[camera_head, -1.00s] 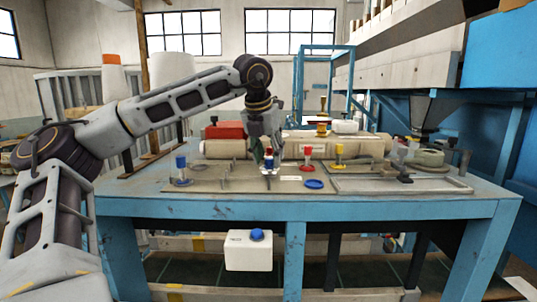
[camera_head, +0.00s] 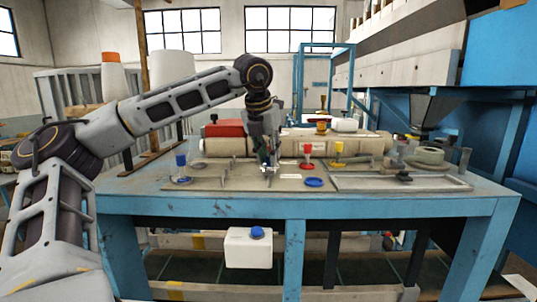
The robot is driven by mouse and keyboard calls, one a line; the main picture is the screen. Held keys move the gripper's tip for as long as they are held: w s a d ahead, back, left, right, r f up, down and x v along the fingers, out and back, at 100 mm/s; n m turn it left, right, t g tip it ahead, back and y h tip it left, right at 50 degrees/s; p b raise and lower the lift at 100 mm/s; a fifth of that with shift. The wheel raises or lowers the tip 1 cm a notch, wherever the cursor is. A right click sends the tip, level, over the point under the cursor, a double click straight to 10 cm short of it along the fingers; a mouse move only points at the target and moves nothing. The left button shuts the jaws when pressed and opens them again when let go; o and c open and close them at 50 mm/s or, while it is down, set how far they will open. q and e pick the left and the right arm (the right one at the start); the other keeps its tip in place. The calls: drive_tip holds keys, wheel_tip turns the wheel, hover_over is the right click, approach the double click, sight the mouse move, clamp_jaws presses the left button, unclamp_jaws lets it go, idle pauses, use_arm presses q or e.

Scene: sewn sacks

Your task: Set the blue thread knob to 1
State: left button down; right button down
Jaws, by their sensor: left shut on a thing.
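My left gripper (camera_head: 266,164) reaches down to the panel on the table, fingers pointing down. It is shut on the small blue thread knob, which its fingers now almost wholly hide; a pale base shows just under the fingertips. The knob's pointer and number marks cannot be read. A blue spool on a stand (camera_head: 181,161) is left of the gripper, and a flat blue disc (camera_head: 314,182) lies on the panel to its right. My right gripper is not in view.
Red (camera_head: 307,152) and yellow (camera_head: 339,150) spools stand to the right of the gripper. Cream sack rolls (camera_head: 230,147) lie behind it. A metal tray (camera_head: 400,184) is at the right of the blue table (camera_head: 150,206). A white box with a blue button (camera_head: 249,248) hangs below.

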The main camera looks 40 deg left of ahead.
use_arm(q)
drive_tip(key=shift+r+m, duration=0.1)
drive_tip(key=shift+m, duration=0.4)
drive_tip(key=m+h, duration=0.1)
drive_tip(key=m, duration=0.3)
drive_tip(key=m+h, duration=0.1)
drive_tip(key=shift+a+m+h, duration=0.25)
drive_tip(key=shift+m+h, duration=0.05)
drive_tip(key=shift+m, duration=0.1)
drive_tip(key=m+h, duration=0.1)
drive_tip(key=m, duration=0.2)
drive_tip(key=m+g+h, duration=0.1)
drive_tip(key=m, duration=0.3)
drive_tip(key=shift+w+a, duration=0.15)
drive_tip(key=m+g, duration=0.1)
drive_tip(key=m, duration=0.2)
drive_tip(key=m+g+h, duration=0.1)
drive_tip(key=m, duration=0.2)
drive_tip(key=shift+w+m+g, duration=0.2)
drive_tip(key=shift+m+g, duration=0.1)
drive_tip(key=shift+g, duration=0.1)
drive_tip(key=m+g, duration=0.1)
drive_tip(key=m, duration=0.2)
drive_tip(key=m+g, duration=0.1)
drive_tip(key=m, duration=0.2)
drive_tip(key=shift+w, duration=0.15)
drive_tip(key=shift+m+y, duration=0.3)
drive_tip(key=c, duration=1.3)
unclamp_jaws()
